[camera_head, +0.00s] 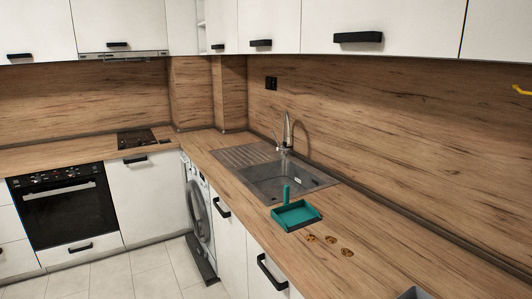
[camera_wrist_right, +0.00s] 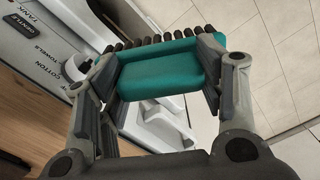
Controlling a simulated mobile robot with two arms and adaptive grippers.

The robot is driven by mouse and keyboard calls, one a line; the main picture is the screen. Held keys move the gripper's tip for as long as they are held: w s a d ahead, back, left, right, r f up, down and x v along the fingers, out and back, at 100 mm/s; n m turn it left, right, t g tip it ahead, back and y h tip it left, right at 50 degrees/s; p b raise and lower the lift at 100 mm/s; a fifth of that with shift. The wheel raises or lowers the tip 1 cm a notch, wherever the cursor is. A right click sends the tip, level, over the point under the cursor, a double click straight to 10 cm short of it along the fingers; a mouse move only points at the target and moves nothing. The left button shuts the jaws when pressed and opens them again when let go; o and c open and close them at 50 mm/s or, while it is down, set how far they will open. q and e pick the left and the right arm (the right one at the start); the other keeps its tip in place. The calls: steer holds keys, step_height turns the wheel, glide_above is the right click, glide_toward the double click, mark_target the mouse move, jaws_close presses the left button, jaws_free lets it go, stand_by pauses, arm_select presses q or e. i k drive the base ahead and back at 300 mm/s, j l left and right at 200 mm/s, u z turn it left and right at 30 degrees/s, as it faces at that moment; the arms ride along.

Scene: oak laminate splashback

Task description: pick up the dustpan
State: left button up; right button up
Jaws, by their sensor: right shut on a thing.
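A teal dustpan (camera_head: 296,214) with a dark rim and a short handle standing up lies on the wooden counter, in front of the sink in the head view. My right gripper (camera_wrist_right: 158,82) shows only in the right wrist view. It is shut on a teal brush (camera_wrist_right: 160,72) with a row of dark bristles along its far edge, the fingers on its two sides. The brush is held up, with floor tiles and a white appliance behind it. Neither arm shows in the head view, and my left gripper is not in view.
Three small orange-brown bits (camera_head: 331,240) lie on the counter beside the dustpan. A metal sink (camera_head: 280,180) with a tap (camera_head: 287,135) is behind it. A grey thing (camera_head: 414,293) is cut off at the bottom edge. The counter (camera_head: 400,245) to the right is clear.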

mark_target(295, 215)
steer(key=i+j+z, duration=0.15)
steer(key=z, duration=0.9)
steer(key=i+j+z, duration=0.2)
steer(key=j+z, duration=0.25)
steer(key=j, duration=0.4)
steer(key=j+z, duration=0.45)
steer(key=j, duration=0.35)
